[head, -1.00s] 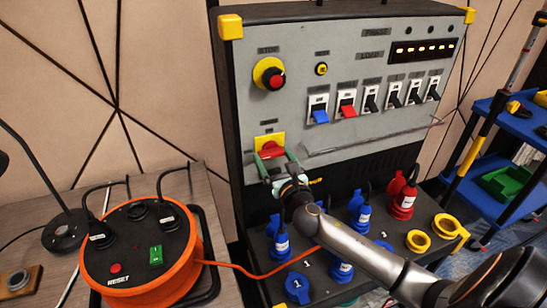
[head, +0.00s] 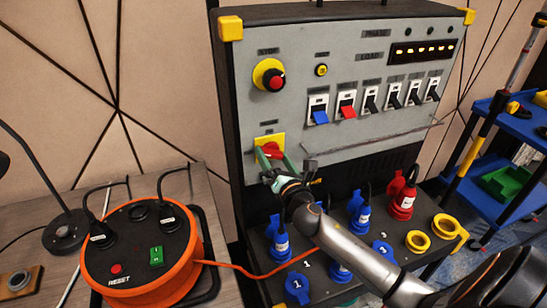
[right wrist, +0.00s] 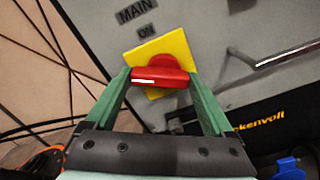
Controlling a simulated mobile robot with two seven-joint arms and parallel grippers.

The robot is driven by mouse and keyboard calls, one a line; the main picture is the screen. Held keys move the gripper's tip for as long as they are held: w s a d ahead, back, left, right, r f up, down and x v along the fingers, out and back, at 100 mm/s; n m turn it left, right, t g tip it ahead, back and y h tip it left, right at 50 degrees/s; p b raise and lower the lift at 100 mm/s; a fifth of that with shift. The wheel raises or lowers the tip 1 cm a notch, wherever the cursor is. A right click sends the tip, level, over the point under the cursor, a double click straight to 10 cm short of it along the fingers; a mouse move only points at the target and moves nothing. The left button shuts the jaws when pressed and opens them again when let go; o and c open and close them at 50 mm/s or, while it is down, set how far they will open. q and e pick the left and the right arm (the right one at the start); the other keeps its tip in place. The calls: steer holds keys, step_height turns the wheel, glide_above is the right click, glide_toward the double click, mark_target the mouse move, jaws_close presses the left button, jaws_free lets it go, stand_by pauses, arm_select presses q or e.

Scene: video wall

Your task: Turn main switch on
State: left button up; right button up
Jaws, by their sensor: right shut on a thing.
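The main switch is a red rotary handle (head: 271,149) on a yellow square plate (head: 279,138), low on the left of the grey panel. In the right wrist view, the red handle (right wrist: 160,78) lies between the two green fingers of my right gripper (right wrist: 161,82), which touch its ends. In the head view, my right gripper (head: 274,163) covers part of the handle. My left gripper is out of view.
Above are a red stop button (head: 275,81), several rocker switches and a lit indicator strip (head: 424,51). Blue plugs (head: 279,240) and a red plug (head: 402,196) stand on the ledge below. An orange cable reel (head: 140,255) is at left, a blue cart (head: 500,200) at right.

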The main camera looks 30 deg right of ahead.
steer(key=m, duration=0.6)
steer(key=shift+d+r+m, duration=0.1)
steer(key=shift+m, duration=0.2)
steer(key=m, duration=0.5)
steer(key=shift+d+p, duration=0.15)
steer(key=shift+p, duration=0.15)
steer(key=shift+m, duration=0.4)
steer(key=o, duration=1.1)
steer(key=shift+s, duration=0.2)
steer(key=b+v, duration=0.1)
steer(key=v, duration=1.1)
steer(key=shift+s, duration=0.15)
